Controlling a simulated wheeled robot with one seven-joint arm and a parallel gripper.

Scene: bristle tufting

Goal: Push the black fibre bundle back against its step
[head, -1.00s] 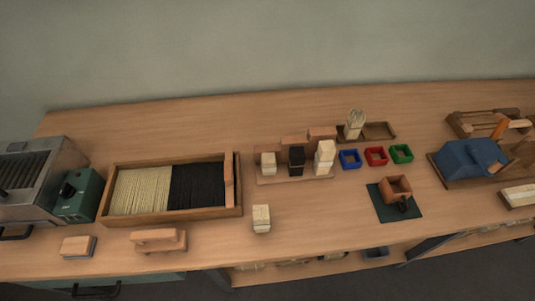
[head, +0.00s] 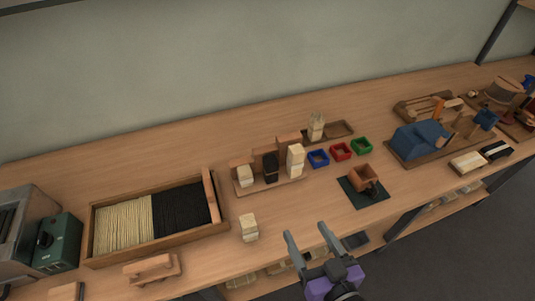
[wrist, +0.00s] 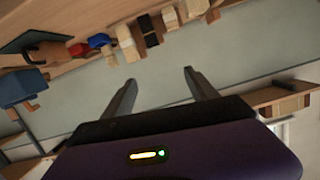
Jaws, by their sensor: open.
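The black fibre bundle (head: 271,170) stands upright on a wooden stepped stand (head: 287,186), between a short cream bundle (head: 245,177) on its left and a taller cream bundle (head: 295,160) on its right. A wooden step block (head: 262,152) rises behind the black bundle; I cannot tell whether the two touch. In the wrist view the black bundle (wrist: 150,38) shows small near the top. My gripper (head: 306,233) is open and empty, at the table's front side, apart from the stand and to its lower right. Its two fingers (wrist: 159,77) also show in the wrist view.
A loose cream bundle (head: 249,228) stands in front of the stand. A fibre tray (head: 160,243) lies left.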

